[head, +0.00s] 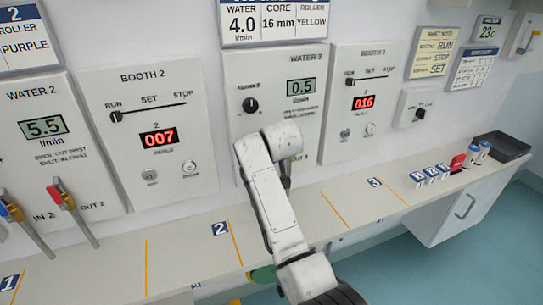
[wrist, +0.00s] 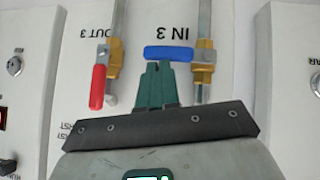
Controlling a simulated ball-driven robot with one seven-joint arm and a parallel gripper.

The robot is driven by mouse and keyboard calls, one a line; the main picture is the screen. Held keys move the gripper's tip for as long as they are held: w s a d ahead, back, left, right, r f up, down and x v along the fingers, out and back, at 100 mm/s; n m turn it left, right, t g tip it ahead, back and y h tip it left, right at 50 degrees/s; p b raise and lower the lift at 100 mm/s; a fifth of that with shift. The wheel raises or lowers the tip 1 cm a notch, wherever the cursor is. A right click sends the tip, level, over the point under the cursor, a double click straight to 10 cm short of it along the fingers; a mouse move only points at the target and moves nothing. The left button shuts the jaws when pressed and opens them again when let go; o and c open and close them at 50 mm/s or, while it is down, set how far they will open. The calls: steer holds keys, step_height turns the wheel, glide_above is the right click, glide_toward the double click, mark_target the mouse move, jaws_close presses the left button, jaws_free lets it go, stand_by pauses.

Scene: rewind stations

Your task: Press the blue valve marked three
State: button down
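In the wrist view, the blue valve handle (wrist: 182,53) lies crosswise on a brass valve on the pipe labelled IN 3, which appears upside down. My gripper (wrist: 158,66) has its green fingers together and empty, with the tips at the left part of the blue handle. I cannot tell whether they touch it. In the head view, my arm covers the valves of the WATER 3 panel (head: 262,75), and the fingers are hidden. That panel's display (head: 301,87) reads 0.5.
A red valve handle (wrist: 98,86) on the OUT 3 pipe is close left of my fingers in the wrist view. The BOOTH 3 panel (head: 350,145) is to the right of WATER 3. The shelf (head: 190,245) runs below, with small blue and red items (head: 457,163) at right.

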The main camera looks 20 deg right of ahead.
steer(key=shift+s+d+f, duration=0.1)
steer(key=shift+d+f, duration=0.1)
stand_by(0.4)
steer(key=shift+r, duration=0.1)
steer(key=s+r+p, duration=0.1)
steer(key=s+r, duration=0.6)
steer(key=r, duration=0.4)
steer(key=shift+a+r, duration=0.15)
stand_by(0.3)
